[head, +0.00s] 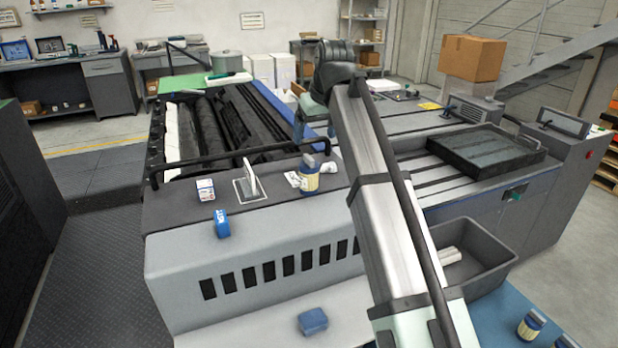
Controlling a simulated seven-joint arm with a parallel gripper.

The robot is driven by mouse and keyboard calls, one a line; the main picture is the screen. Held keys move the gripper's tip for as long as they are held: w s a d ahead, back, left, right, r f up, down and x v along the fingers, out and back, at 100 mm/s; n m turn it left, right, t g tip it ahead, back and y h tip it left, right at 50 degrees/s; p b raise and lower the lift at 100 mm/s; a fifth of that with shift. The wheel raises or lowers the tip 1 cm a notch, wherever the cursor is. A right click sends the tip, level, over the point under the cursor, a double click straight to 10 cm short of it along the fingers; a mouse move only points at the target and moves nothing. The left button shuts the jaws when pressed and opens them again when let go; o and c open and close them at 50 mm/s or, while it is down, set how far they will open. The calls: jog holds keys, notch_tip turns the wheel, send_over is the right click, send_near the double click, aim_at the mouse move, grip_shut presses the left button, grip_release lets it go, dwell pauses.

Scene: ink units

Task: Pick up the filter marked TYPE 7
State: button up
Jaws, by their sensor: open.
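Two similar filters stand at the bottom right, one (530,325) in full view and another (565,341) cut off by the lower edge. Their markings are too small to read, so I cannot tell which is TYPE 7. My arm rises from the bottom right of centre to a dark joint at the top centre. A grey-blue part shows below that joint, behind the arm. I cannot make out my gripper's fingers anywhere.
A blue block (313,321) lies on the lower ledge. A grey bin (487,275) holds white pieces. A black rail (240,154) crosses behind.

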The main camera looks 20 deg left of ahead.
aim_at(308, 165)
jog(key=x, duration=1.3)
jog(key=shift+w+f, duration=0.15)
jog(key=shift+f, duration=0.2)
jog(key=c, duration=1.1)
